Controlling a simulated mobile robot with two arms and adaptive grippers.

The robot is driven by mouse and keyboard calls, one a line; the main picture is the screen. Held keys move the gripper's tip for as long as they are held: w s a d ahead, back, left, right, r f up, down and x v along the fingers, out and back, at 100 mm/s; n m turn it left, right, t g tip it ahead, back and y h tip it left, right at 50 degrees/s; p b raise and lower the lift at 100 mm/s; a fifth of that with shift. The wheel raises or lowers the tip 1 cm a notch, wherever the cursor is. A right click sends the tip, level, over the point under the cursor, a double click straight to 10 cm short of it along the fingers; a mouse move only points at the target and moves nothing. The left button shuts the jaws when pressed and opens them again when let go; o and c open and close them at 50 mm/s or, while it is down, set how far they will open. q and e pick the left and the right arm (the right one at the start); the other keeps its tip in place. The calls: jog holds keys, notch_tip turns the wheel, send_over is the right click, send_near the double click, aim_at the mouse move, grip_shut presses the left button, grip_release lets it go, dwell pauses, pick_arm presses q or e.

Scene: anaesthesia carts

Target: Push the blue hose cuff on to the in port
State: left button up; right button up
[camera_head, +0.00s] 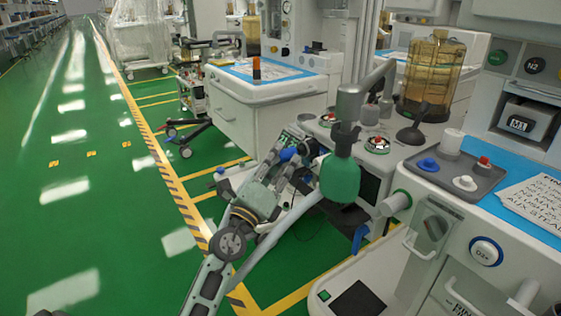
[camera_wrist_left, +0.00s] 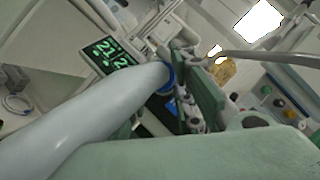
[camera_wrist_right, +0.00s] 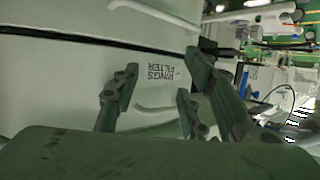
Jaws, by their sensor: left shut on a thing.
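My left gripper (camera_head: 297,152) is beside the front cart, left of the hanging green bag (camera_head: 340,180). It is shut on the blue hose cuff (camera_head: 287,154). In the left wrist view the cuff (camera_wrist_left: 170,78) is a blue ring at the end of a thick pale grey hose (camera_wrist_left: 100,115), against the fingers. The fingers partly hide the cuff. I cannot make out which fitting is the in port, or whether the cuff touches one. My right gripper (camera_wrist_right: 155,105) is open and empty in front of a white panel lettered "RINGS FILTER" (camera_wrist_right: 163,72).
The green bag hangs from a grey arm (camera_head: 365,85) close to my left gripper. A grey tray (camera_head: 455,170) with coloured caps and a paper sheet (camera_head: 532,205) lie on the cart top. A brown canister (camera_head: 432,75) stands behind. The green floor (camera_head: 100,220) at left is clear.

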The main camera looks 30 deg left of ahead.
jog(key=shift+s+f, duration=0.1)
dwell(0.4)
jog(key=shift+s+d+f+g, duration=0.2)
jog(key=shift+s+f+g, duration=0.1)
jog(key=shift+f, duration=0.2)
jog(key=shift+s+d+f+g, duration=0.2)
jog(key=shift+s+f, duration=0.1)
jog(key=shift+f, duration=0.15)
pick_arm(q)
jog(key=shift+p, duration=0.3)
pick_arm(e)
jog(key=shift+w+r, duration=0.1)
jog(key=shift+s+d+f+g+h, duration=0.1)
jog(key=shift+s+f+g+h, duration=0.25)
jog(key=shift+f, duration=0.2)
pick_arm(q)
jog(key=shift+w+d, duration=0.25)
jog(key=shift+w, duration=0.4)
jog(key=shift+w+d, duration=0.25)
jog(key=shift+w, duration=0.35)
pick_arm(e)
jog(key=shift+s+d+f+g, duration=0.15)
jog(key=shift+s+f+g, duration=0.1)
jog(key=shift+s+f, duration=0.1)
pick_arm(q)
jog(key=o, duration=1.1)
pick_arm(e)
jog(key=shift+s, duration=0.1)
